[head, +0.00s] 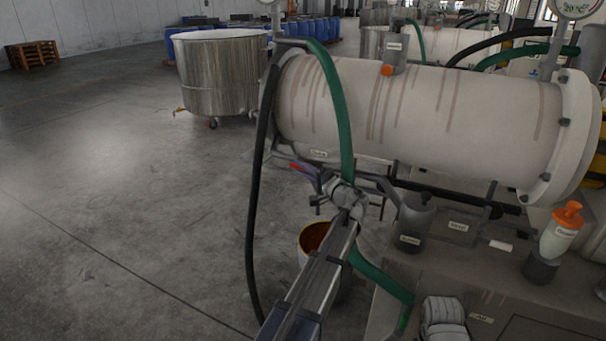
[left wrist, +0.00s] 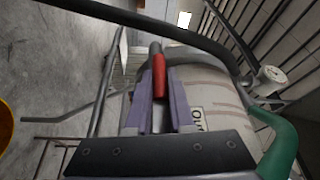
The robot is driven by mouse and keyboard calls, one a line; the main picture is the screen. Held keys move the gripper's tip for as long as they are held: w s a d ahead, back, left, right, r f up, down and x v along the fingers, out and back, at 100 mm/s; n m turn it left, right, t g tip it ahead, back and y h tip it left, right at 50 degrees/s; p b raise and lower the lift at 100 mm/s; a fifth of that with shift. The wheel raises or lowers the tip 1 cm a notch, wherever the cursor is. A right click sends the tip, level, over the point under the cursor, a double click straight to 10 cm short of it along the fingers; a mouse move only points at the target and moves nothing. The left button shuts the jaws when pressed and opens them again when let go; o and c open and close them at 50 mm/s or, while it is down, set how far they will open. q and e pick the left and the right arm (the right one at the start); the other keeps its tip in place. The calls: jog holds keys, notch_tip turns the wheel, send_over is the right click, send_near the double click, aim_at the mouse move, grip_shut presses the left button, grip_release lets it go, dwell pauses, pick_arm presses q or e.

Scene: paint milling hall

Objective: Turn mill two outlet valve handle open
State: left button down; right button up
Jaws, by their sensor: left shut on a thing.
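The red valve handle (head: 298,167) shows as a small red piece at the lower left end of the mill's pale cylinder (head: 440,115), near a small label that seems to read "Outlet" (head: 318,153). In the left wrist view the handle (left wrist: 158,72) has a dark tip and lies between the two purple fingers. My left gripper (head: 304,171) reaches it from the front and is shut on it; the gripper also shows in the left wrist view (left wrist: 160,88). The valve body is mostly hidden behind the gripper and wrist. My right gripper is not in view.
A black hose (head: 256,190) and a green hose (head: 337,105) hang close by my left arm. A bucket with an orange-brown inside (head: 313,238) stands below, partly behind the arm. A steel vat (head: 222,75) stands farther back.

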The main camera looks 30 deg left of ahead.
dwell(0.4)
pick_arm(q)
jog(key=c, duration=0.8)
grip_release()
jog(key=v, duration=0.7)
jog(key=shift+s+d+b, duration=0.15)
jog(key=shift+d+b, duration=0.2)
jog(key=shift+f, duration=0.1)
